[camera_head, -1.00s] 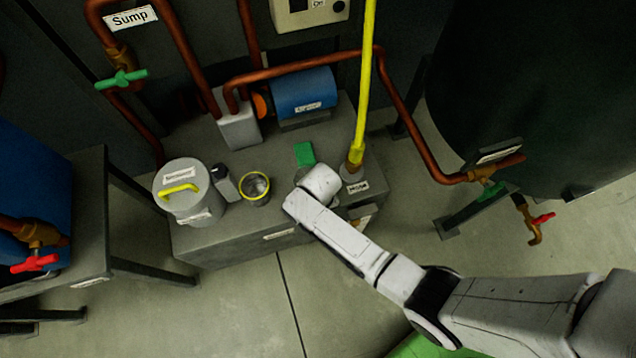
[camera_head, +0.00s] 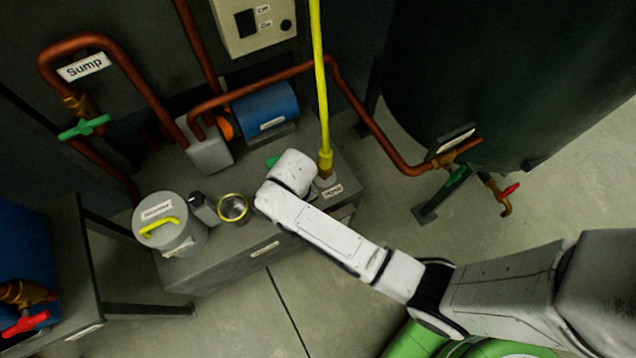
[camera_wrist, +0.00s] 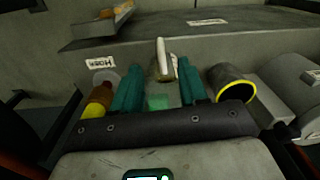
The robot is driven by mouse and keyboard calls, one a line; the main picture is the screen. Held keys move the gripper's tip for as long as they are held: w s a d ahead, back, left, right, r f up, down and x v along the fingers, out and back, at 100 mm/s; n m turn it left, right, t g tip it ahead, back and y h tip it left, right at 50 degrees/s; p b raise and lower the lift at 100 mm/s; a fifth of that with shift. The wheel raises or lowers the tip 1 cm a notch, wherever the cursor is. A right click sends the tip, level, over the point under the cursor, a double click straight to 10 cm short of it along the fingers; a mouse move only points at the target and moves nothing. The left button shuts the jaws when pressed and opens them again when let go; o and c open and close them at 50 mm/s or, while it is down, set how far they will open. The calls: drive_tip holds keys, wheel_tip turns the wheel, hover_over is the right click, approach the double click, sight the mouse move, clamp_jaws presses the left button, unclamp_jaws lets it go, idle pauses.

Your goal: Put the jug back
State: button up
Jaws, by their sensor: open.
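My gripper shows in the wrist view (camera_wrist: 160,92) with two teal fingers apart. Between and beyond them is a narrow grey-brown thing with a pale upright bar (camera_wrist: 163,58); I cannot tell whether it is the jug or whether the fingers touch it. A green patch (camera_wrist: 157,103) shows between the fingers, and green (camera_head: 272,162) also peeks out beside my wrist in the head view. An open yellow-rimmed vessel (camera_head: 232,208) stands upright on the grey bench (camera_head: 240,258), left of my wrist; it also shows right of the fingers in the wrist view (camera_wrist: 232,85).
A lidded grey canister (camera_head: 168,228) with yellow handle and a small dark-topped container (camera_head: 204,208) stand left of the vessel. A yellow hose (camera_head: 321,90) rises just right of my wrist. A blue motor (camera_head: 266,108) and copper pipes are behind. Floor in front is clear.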

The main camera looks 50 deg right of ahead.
drive_tip(key=s+d+r+n, duration=0.1)
drive_tip(key=s+d+r, duration=0.3)
drive_tip(key=s+r, duration=0.2)
drive_tip(key=s+d+r+n, duration=0.1)
drive_tip(key=s+d+r, duration=0.4)
drive_tip(key=s, duration=0.5)
drive_tip(key=shift+r+t, duration=0.4)
drive_tip(key=shift+r, duration=0.05)
drive_tip(key=shift+s, duration=0.1)
